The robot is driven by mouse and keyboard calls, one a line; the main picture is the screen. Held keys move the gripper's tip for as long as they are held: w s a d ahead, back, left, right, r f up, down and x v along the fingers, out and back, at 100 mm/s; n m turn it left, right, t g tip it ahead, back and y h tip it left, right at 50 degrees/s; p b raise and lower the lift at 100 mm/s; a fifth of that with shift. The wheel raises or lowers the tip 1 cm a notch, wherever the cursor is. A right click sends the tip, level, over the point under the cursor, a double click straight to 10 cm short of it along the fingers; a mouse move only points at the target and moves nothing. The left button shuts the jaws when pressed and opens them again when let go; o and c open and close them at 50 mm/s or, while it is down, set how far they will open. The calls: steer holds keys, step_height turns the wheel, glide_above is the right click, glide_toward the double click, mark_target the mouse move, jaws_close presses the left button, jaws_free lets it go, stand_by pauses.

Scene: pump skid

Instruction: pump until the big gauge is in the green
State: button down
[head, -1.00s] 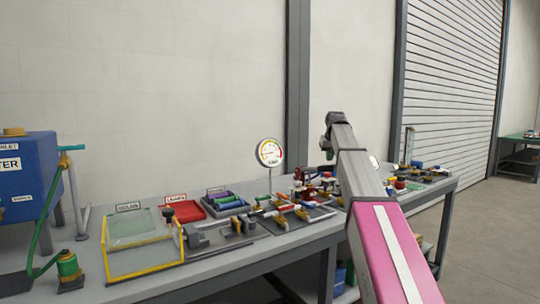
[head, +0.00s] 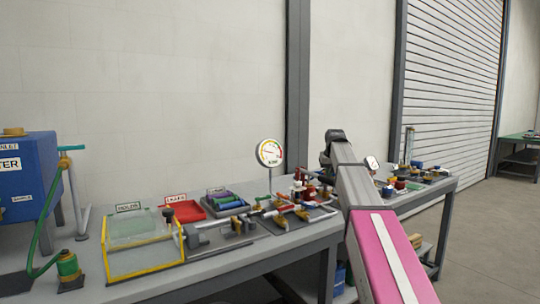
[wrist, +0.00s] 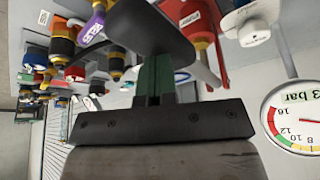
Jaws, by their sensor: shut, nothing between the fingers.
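The big gauge (head: 270,153) stands on a thin post at the back of the bench, with a white face and a coloured band. In the head view its needle points to the left; its value is too small to read. A gauge (wrist: 296,116) is cut off at the right edge of the wrist view, with green, yellow and red on its band; I cannot tell surely which gauge it is. My gripper (wrist: 155,80) is shut and empty, its green fingers above the bench fittings. In the head view my wrist hides most of it. I cannot single out the pump's handle.
The bench (head: 235,262) carries a yellow-framed box (head: 145,275), a red tray (head: 187,211) and several valves and pipe fittings. A smaller gauge (head: 371,163) stands right of my arm. A blue tank (head: 25,175) is at the left. Space above the bench's left half is clear.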

steer(key=shift+f, duration=0.85)
step_height(320, 180, up, 9)
stand_by(0.7)
steer(key=shift+f, duration=4.55)
step_height(320, 180, up, 9)
